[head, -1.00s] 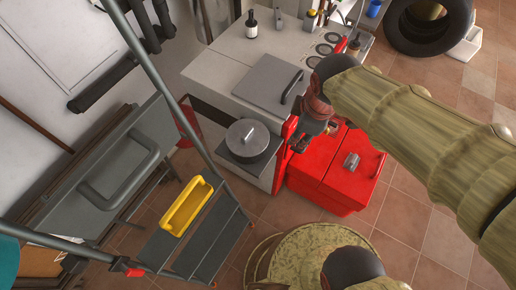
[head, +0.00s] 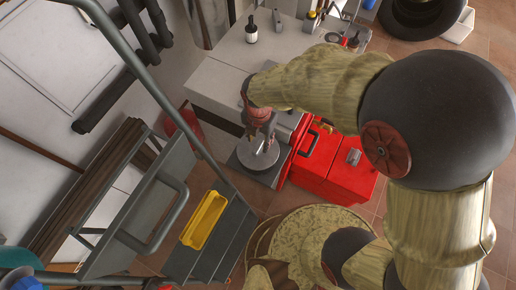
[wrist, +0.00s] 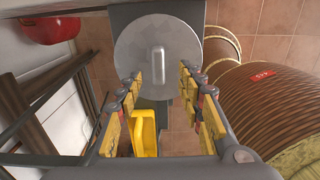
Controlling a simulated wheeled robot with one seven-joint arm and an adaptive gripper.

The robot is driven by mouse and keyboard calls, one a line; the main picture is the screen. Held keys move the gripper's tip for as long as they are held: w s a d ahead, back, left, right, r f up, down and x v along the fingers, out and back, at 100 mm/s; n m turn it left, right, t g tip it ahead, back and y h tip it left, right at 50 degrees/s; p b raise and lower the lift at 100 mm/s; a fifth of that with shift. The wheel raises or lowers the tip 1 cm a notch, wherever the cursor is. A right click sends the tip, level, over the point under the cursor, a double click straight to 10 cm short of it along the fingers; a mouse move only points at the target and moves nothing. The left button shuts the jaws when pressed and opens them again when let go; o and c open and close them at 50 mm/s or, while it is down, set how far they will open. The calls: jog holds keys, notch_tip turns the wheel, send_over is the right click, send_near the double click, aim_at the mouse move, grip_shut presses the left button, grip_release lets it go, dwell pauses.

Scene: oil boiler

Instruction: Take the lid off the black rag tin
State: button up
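The tin's round grey lid (head: 262,162) with a bar handle sits on a dark shelf at the side of the white cabinet. In the wrist view the lid (wrist: 145,35) is seen from above, its handle (wrist: 157,62) upright in the picture. The tin's body is hidden beneath the lid. My gripper (wrist: 160,83) is open and empty, its two fingers apart over the lid's near edge, either side of the handle's line. In the head view my gripper (head: 263,128) is over the lid and partly covers it; contact cannot be told.
A red toolbox (head: 338,180) stands right of the shelf. A stepladder with a yellow tray (head: 204,219) stands at the left. A bottle (head: 251,30) stands on the white cabinet top (head: 228,68).

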aim_at(258, 146)
notch_tip(258, 146, down, 5)
jog(key=shift+w+a+r+b, duration=0.1)
jog(key=shift+a+r+b, duration=0.1)
jog(key=shift+b, duration=0.2)
jog(key=shift+c, duration=0.8)
jog(key=c, duration=0.7)
grip_shut()
